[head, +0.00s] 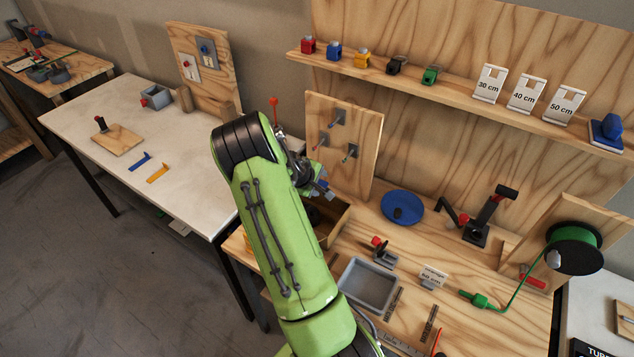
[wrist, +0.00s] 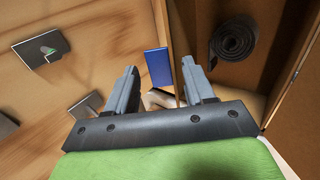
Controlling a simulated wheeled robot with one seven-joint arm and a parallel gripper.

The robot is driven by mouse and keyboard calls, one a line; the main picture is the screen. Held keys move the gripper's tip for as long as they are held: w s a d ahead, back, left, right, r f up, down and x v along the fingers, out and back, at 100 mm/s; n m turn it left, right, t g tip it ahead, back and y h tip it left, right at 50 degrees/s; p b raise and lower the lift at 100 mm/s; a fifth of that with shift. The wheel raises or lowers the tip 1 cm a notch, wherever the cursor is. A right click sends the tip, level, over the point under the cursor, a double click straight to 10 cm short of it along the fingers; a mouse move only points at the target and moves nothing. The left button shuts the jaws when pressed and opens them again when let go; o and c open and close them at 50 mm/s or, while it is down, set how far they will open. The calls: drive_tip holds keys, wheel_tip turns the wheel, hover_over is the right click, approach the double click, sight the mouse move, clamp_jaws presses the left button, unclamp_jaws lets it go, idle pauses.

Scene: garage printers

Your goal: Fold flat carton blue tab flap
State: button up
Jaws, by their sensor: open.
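The blue tab flap (wrist: 158,68) shows in the wrist view as a small upright blue rectangle, just beyond and between my fingertips. My gripper (wrist: 160,80) is open, with one grey finger on each side and nothing held. I cannot tell whether either finger touches the flap. A brown open box (wrist: 283,45), apparently the carton, is right of the flap. A dark coiled strip (wrist: 233,50) lies inside it. In the head view the box (head: 335,225) is partly hidden behind my green arm, with my gripper (head: 322,190) above it.
A wooden peg panel (head: 350,165) with metal hooks stands close behind my gripper. A blue round dish (head: 402,207), a grey tray (head: 368,285) and a green spool (head: 572,245) occupy the bench. A white table (head: 85,120) stands left.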

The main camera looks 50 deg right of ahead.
drive_tip(key=shift+c, duration=0.4)
drive_tip(key=c, duration=0.9)
drive_tip(key=shift+d+r+y+p, duration=0.3)
drive_tip(key=shift+y+p, duration=0.1)
drive_tip(key=shift+p, duration=0.15)
drive_tip(key=shift+d+r+y+p, duration=0.25)
drive_tip(key=shift+d+y+p, duration=0.35)
drive_tip(key=shift+y+p, duration=0.3)
drive_tip(key=shift+w+d+y+p, duration=0.2)
drive_tip(key=shift+d+y+p, duration=0.8)
drive_tip(key=shift+y, duration=0.7)
drive_tip(key=shift+d+f, duration=0.1)
drive_tip(key=o, duration=1)
drive_tip(key=shift+b, duration=0.3)
